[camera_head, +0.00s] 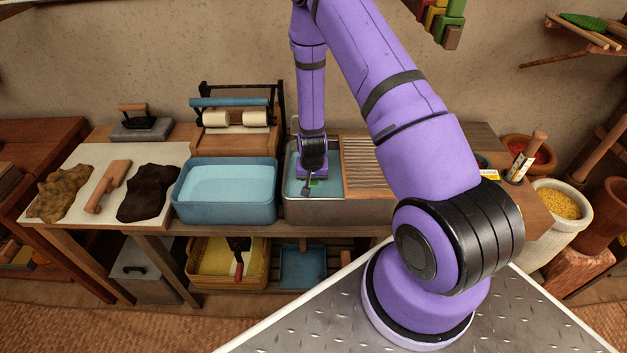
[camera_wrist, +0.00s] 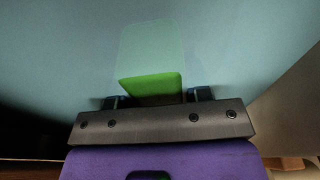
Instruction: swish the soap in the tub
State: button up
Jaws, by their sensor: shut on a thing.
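My gripper (camera_head: 312,178) points down into the water of a metal sink basin (camera_head: 298,208) at the middle of the bench. In the wrist view my gripper (camera_wrist: 157,98) is shut on a green bar of soap (camera_wrist: 152,84), with a dark finger at each side. Beyond the soap's bright green part lies a pale, see-through greenish shape, apparently its part under water. A blue tub (camera_head: 180,208) of light blue water stands just left of the sink, apart from my gripper.
A slatted drainboard (camera_head: 366,163) adjoins the sink on the right. A roller wringer (camera_head: 237,108) and a flat iron (camera_head: 139,121) stand behind. Dark cloth (camera_head: 149,193) and a brush-like wooden tool (camera_head: 107,186) lie on the left. The sink wall (camera_wrist: 285,95) is close on the right.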

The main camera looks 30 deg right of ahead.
aim_at(313, 191)
jog(key=shift+w+d, duration=0.7)
jog(key=shift+w, duration=0.25)
jog(key=shift+w+d, duration=0.7)
jog(key=shift+w, duration=0.25)
jog(key=s+a, duration=0.1)
jog(key=s, duration=0.1)
jog(key=s+a, duration=0.2)
jog(key=s, duration=0.1)
jog(key=s+a, duration=0.2)
jog(key=shift+s+f, duration=0.15)
jog(key=shift+s, duration=0.2)
jog(key=shift+w+d, duration=0.55)
jog(key=shift+w, duration=0.55)
jog(key=shift+w+d+r, duration=0.1)
jog(key=shift+w+d, duration=0.55)
jog(key=shift+w, duration=0.3)
jog(key=shift+w+d+r, duration=0.1)
jog(key=shift+w+d, duration=0.55)
jog(key=shift+w, duration=0.25)
jog(key=shift+w+d, duration=0.65)
jog(key=shift+w, duration=0.3)
jog(key=shift+s+a, duration=0.65)
jog(key=shift+s, duration=0.35)
jog(key=shift+s+a, duration=0.65)
jog(key=shift+s, duration=0.3)
jog(key=shift+r, duration=0.15)
notch_tip(313, 191, up, 17)
